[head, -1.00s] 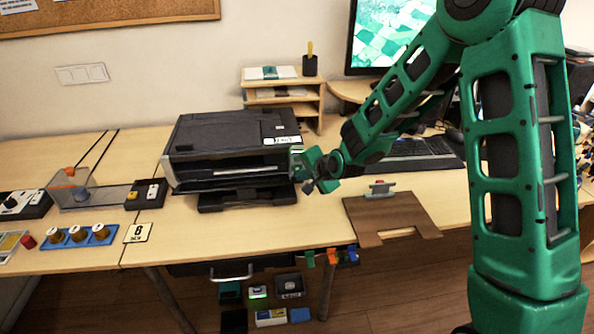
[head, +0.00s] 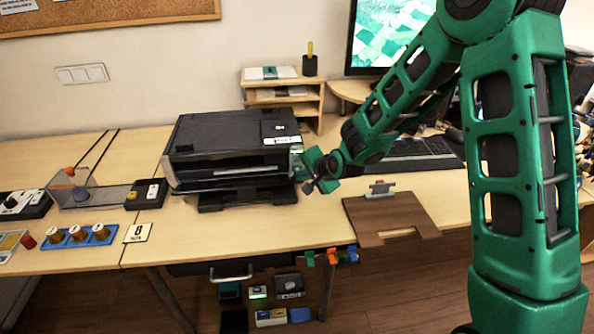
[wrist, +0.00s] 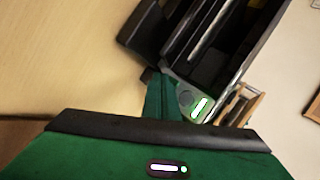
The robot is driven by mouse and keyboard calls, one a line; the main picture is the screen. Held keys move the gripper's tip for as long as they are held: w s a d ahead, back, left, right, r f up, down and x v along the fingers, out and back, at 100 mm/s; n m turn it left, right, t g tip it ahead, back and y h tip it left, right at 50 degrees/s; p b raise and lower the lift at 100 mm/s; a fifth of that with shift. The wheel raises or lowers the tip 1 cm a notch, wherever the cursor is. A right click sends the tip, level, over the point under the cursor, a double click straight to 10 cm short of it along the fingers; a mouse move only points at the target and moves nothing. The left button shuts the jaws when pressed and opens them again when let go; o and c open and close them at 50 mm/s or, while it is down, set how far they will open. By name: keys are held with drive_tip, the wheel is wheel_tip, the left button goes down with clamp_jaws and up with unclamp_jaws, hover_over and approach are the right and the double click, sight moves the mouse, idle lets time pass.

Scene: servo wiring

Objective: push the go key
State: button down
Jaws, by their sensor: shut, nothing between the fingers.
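The black printer (head: 225,140) stands on the desk, with a small light panel at its front right corner (head: 296,150). In the wrist view this panel (wrist: 178,88) shows a round grey button (wrist: 186,98) beside a glowing white-green bar (wrist: 200,107). No lettering is legible, so I cannot tell for sure that the button is the go key. My gripper (head: 308,170) is shut and empty, right at the printer's front right corner. In the wrist view its green finger (wrist: 160,100) lies close beside the panel. I cannot tell whether it touches.
A brown board (head: 385,218) with a red-topped piece lies to the right, near the desk's front edge. A keyboard (head: 415,155) and monitor are behind my arm. A small shelf (head: 290,108) stands behind the printer. The desk in front of the printer is clear.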

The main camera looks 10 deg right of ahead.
drive_tip(key=shift+w, duration=0.2)
drive_tip(key=shift+w, duration=0.2)
